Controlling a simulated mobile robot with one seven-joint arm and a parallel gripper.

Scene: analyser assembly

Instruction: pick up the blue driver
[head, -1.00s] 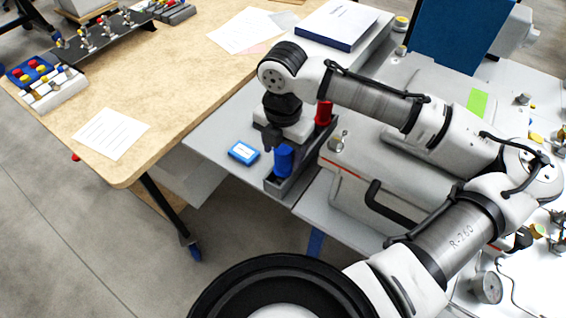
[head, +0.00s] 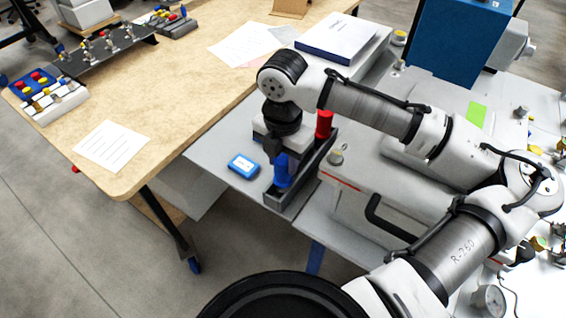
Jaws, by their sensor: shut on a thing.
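The blue driver (head: 283,173) stands upright in the near end of a dark grey holder (head: 277,202) on the grey bench top. My gripper (head: 280,160) points down at the driver's upper part and is shut on it. The fingers cover part of the driver's top, and its lower end is hidden in the holder. A red driver (head: 324,122) stands in the far end of the same holder, to the right of my gripper.
A small blue box (head: 243,165) lies left of the holder. A white case with a black handle (head: 386,216) stands close on the right. A wooden table (head: 170,110) with papers is at the left. Bare bench lies left of the blue box.

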